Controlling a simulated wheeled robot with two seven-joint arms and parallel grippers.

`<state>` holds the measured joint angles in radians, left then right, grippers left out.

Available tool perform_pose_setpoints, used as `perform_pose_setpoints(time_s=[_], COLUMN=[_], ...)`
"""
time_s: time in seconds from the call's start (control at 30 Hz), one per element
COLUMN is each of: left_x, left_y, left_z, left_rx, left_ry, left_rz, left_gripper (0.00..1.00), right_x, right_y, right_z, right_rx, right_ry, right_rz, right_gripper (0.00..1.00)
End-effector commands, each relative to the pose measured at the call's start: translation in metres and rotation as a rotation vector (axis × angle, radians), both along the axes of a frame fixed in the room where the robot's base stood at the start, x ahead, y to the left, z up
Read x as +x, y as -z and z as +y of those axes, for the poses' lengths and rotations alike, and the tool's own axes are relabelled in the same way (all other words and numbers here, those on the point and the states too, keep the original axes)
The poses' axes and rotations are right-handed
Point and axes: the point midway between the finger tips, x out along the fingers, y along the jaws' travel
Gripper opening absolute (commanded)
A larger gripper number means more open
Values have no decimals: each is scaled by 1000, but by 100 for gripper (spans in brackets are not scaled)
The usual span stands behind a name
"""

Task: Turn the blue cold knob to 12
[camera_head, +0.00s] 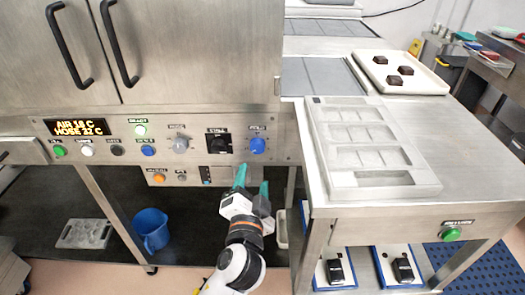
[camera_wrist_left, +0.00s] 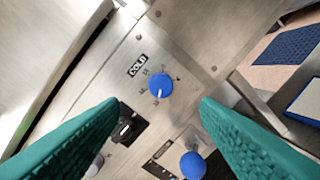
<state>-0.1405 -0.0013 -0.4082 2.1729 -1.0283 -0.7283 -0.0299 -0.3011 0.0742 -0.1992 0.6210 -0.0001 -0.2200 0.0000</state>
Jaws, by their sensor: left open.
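The blue cold knob (camera_head: 257,145) is at the right end of the steel control panel. In the left wrist view the knob (camera_wrist_left: 160,84) sits beside a label reading COLD (camera_wrist_left: 137,65). Its white pointer line runs toward the bottom of that picture; the dial marks around it are too small to read. My left gripper (camera_head: 253,177) is open, its teal fingers pointing up at the panel just below the knob. In the left wrist view the gripper (camera_wrist_left: 160,103) has a finger on each side of the knob, apart from it. My right gripper is not in view.
A black switch (camera_head: 219,144) and a grey knob (camera_head: 180,144) are left of the cold knob. Another blue knob (camera_wrist_left: 193,165) shows low in the wrist view. A display (camera_head: 76,127) shows air and hose temperatures. A steel table with a grey mould (camera_head: 372,180) stands right.

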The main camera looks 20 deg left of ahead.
Motion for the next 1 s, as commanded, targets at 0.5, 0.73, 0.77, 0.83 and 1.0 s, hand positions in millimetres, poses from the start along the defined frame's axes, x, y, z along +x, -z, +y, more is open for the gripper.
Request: perform_pose_setpoints(time_s=[0.5, 0.73, 0.77, 0.83, 1.0], left_x=[92, 104, 104, 104, 104], left_y=[1, 0, 0, 0, 0], left_z=[19, 21, 21, 21, 21], left_rx=[0, -1, -1, -1, -1], left_ry=[2, 1, 1, 2, 2], left_rz=[1, 1, 1, 2, 2], left_gripper=[57, 57, 57, 57, 50], right_x=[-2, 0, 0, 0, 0], right_y=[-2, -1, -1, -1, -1], right_z=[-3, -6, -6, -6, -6], right_rx=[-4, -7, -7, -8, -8], right_ry=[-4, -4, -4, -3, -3], right_rz=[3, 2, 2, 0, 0], right_gripper=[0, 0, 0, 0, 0])
